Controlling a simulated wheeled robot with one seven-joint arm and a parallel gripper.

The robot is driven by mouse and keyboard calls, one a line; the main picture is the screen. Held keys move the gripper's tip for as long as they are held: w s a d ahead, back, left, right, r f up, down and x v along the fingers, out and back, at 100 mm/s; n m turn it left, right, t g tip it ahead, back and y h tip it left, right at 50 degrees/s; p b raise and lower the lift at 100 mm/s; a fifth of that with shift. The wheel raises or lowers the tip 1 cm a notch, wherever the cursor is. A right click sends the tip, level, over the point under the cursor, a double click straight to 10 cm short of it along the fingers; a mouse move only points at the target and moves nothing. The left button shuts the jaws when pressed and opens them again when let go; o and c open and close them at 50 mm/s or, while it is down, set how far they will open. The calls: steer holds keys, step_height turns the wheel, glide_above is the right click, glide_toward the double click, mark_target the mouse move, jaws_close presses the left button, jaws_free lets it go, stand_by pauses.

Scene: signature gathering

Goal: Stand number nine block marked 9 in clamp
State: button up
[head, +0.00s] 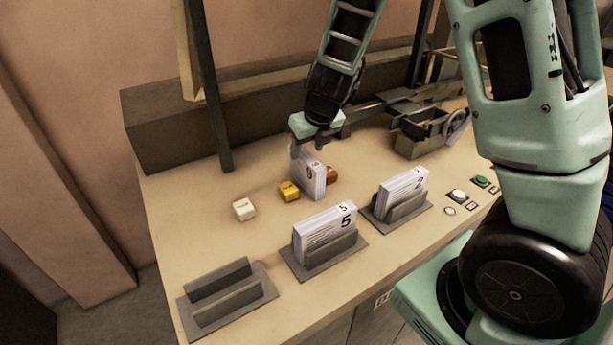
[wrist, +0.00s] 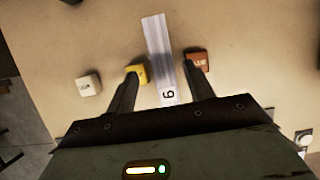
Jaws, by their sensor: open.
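A white, page-edged block (head: 311,181) stands upright on the table under my gripper (head: 316,148). In the wrist view the block (wrist: 160,50) lies between the two open fingers (wrist: 164,72), with a gap on each side. Its end mark reads as a 9 or a 6 in that view; in the head view the mark is too small to read. An empty grey clamp (head: 222,279) sits at the front left of the table. The middle clamp (head: 325,257) holds a block marked 5 (head: 325,225), and the right clamp (head: 405,209) holds a block marked 2 (head: 402,186).
Small white (head: 244,209), yellow (head: 289,192) and brown (head: 332,174) stamps stand near the block; the yellow and brown ones are close to my fingers. A dark post (head: 212,100) rises behind. A box with a wheel (head: 424,137) and buttons (head: 457,195) are at right.

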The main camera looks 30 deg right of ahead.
mark_target(308, 157)
steer(key=shift+s+d+b+x, duration=0.15)
steer(key=shift+b+x, duration=0.3)
steer(key=shift+x, duration=0.85)
steer(key=shift+s+d+b+x, duration=0.15)
steer(key=shift+b+x, duration=0.25)
steer(key=shift+x, duration=0.95)
steer(key=shift+a+f, duration=0.1)
steer(key=shift+f, duration=0.25)
jaws_close()
